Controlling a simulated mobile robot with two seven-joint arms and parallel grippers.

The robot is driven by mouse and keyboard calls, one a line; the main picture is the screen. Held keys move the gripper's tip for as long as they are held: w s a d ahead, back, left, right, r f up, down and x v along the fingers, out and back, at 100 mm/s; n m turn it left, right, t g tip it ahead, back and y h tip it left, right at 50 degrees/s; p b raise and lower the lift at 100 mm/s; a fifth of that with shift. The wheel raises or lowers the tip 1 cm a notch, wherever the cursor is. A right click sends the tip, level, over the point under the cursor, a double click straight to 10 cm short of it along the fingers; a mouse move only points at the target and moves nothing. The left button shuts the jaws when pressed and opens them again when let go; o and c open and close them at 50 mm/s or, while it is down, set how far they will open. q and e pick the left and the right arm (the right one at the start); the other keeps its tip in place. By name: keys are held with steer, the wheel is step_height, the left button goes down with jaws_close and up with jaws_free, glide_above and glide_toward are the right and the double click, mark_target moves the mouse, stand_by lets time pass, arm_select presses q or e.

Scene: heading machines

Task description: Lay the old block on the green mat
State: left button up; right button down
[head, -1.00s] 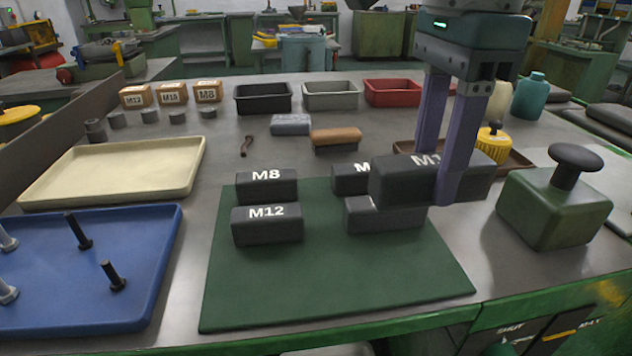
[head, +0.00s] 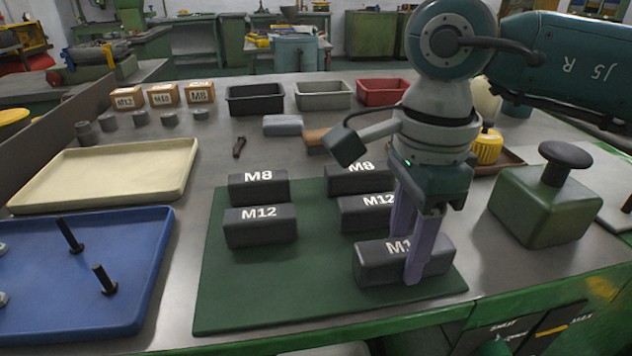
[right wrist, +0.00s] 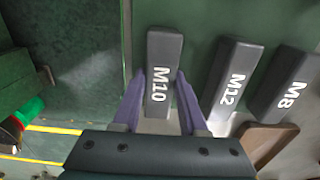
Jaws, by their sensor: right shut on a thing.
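My right gripper (head: 407,262) is shut on a dark grey block (head: 375,268), low over the front right part of the green mat (head: 310,292). The right wrist view shows the label M10 on this block (right wrist: 163,50), gripped across its sides between the purple fingers. I cannot tell whether its underside touches the mat. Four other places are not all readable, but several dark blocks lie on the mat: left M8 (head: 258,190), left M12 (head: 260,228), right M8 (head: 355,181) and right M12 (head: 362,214). My left gripper is out of view.
A blue tray with bolts (head: 85,290) and a cream tray (head: 105,180) lie left of the mat. A green block with a black knob (head: 540,212) stands to the right. Bins (head: 257,100), small boxes and a brown-topped block (head: 317,137) stand behind.

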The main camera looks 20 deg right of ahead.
steer(key=shift+f, duration=0.15)
steer(key=shift+c, duration=2.2)
jaws_free()
